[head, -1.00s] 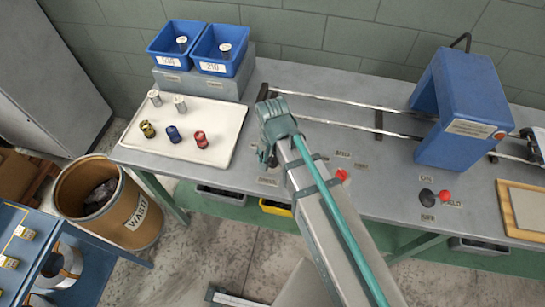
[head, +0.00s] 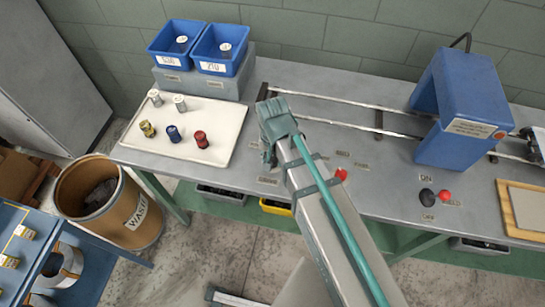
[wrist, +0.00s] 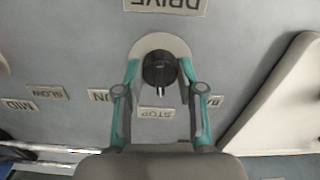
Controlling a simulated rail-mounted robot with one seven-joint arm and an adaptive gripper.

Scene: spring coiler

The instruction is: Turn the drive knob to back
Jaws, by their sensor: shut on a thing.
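The drive knob (wrist: 158,70) is a dark round knob on a pale round plate, below the upside-down DRIVE label (wrist: 165,5) in the wrist view. Its white pointer mark faces down the picture, toward the STOP label (wrist: 157,113). My gripper (wrist: 159,72) has its teal-tipped fingers on either side of the knob and is shut on it. A label at the right (wrist: 212,101), starting "BA", and one at the left (wrist: 100,96) are partly covered by the fingers. In the head view my gripper (head: 268,152) is over the bench's front part and hides the knob.
A white tray (head: 225,135) with small spools and cylinders lies left of my gripper; its edge shows at right in the wrist view. Blue bins (head: 222,68) stand behind it. Rails (head: 340,102) run behind my gripper to a blue housing (head: 465,105). A red knob (head: 341,174) is close to my arm.

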